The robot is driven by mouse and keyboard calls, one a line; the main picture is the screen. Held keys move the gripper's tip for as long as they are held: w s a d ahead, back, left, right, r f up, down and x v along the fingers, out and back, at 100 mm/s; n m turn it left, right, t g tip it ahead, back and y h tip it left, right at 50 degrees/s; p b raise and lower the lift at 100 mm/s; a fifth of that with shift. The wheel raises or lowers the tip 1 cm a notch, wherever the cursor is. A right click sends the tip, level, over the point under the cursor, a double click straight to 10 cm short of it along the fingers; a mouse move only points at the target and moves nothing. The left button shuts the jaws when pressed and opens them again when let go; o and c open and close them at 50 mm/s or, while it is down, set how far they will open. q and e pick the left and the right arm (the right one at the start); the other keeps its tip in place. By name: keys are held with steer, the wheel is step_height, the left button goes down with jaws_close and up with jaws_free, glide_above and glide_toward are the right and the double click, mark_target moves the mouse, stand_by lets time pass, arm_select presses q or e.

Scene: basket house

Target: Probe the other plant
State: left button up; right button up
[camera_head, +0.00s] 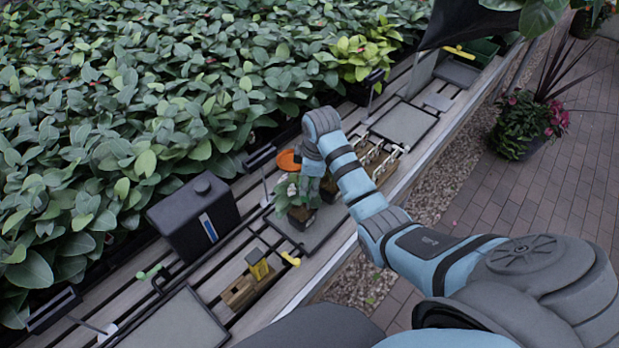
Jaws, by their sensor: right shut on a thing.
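My right gripper (308,190) points down over the grey tray in the middle of the bench. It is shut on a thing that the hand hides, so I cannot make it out. A small green plant (285,190) in a dark pot (298,217) stands on that tray, right at the gripper's fingers; I cannot tell whether they touch. A yellow-green plant (364,52) stands in a dark pot (366,88) farther back, apart from the gripper. A yellow-topped item (259,268) stands at a wooden block (240,291) nearer me. My left gripper is not in view.
A black box-like can (196,217) stands left of the tray. An orange dish (289,160) lies behind the gripper. A wooden rack (378,160) is to the right. Empty grey trays (404,124) lie farther back and at the front left (172,322). Dense foliage lines the left.

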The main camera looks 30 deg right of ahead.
stand_by(0.4)
steer(key=shift+s+b+x, duration=0.2)
steer(key=shift+b+x, duration=0.15)
steer(key=shift+x, duration=0.65)
steer(key=shift+s+b+x, duration=0.25)
steer(key=shift+b+x, duration=0.05)
steer(key=shift+x, duration=0.7)
steer(key=shift+a+f, duration=0.1)
steer(key=shift+s+b+x, duration=0.15)
steer(key=shift+b+x, duration=0.2)
steer(key=shift+x, duration=0.35)
steer(key=shift+s+b+x, duration=0.15)
steer(key=shift+b+x, duration=0.15)
steer(key=shift+x, duration=0.35)
steer(key=shift+c, duration=0.2)
steer(key=o, duration=1.5)
